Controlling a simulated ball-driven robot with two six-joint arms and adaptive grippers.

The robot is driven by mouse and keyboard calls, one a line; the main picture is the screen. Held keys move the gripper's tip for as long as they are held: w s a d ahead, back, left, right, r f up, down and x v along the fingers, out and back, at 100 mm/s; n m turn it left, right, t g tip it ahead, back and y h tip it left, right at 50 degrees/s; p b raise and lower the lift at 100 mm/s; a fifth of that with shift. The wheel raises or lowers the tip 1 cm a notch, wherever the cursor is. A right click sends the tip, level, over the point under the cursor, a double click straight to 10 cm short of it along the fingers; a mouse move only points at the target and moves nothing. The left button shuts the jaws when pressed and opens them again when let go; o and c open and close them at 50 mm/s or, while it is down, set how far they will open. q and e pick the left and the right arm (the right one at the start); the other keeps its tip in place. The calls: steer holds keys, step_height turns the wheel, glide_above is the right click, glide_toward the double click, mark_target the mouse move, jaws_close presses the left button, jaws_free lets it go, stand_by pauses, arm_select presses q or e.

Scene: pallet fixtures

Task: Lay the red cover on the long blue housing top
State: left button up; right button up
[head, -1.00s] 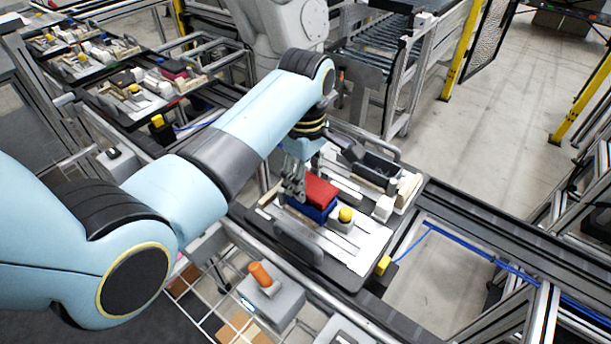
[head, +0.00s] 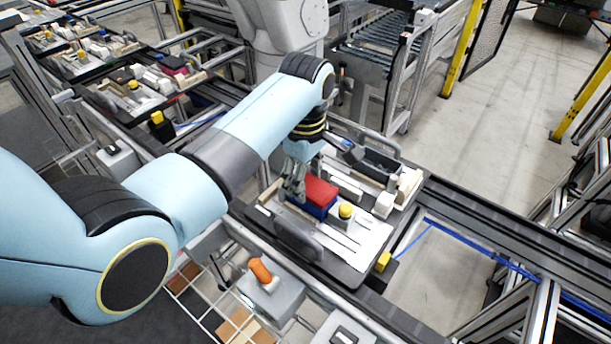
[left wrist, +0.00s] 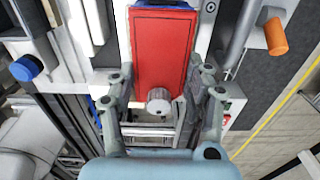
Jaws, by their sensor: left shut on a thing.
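The red cover (head: 320,190) is a flat rectangular lid. It lies over the long blue housing (head: 322,208), whose blue side shows just below it in the head view. In the left wrist view the cover (left wrist: 162,45) fills the upper middle, with a round grey knob (left wrist: 159,100) at its near end and a blue strip of the housing (left wrist: 166,3) beyond its far end. My left gripper (head: 294,190) is at the cover's left end; its fingers (left wrist: 161,88) stand on both sides of that end, shut on the cover. Any small gap below the cover is hard to see.
A yellow-topped knob (head: 345,210) stands close to the housing on the pallet plate (head: 350,245). A dark open box (head: 380,163) and pale blocks (head: 384,204) are behind and to the right. An orange handle (head: 260,270) stands in front.

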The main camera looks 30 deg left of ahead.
arm_select(q)
steer(key=o, duration=1.2)
steer(key=shift+r, duration=0.3)
step_height(320, 180, up, 11)
steer(key=shift+r, duration=0.2)
steer(key=shift+f, duration=0.1)
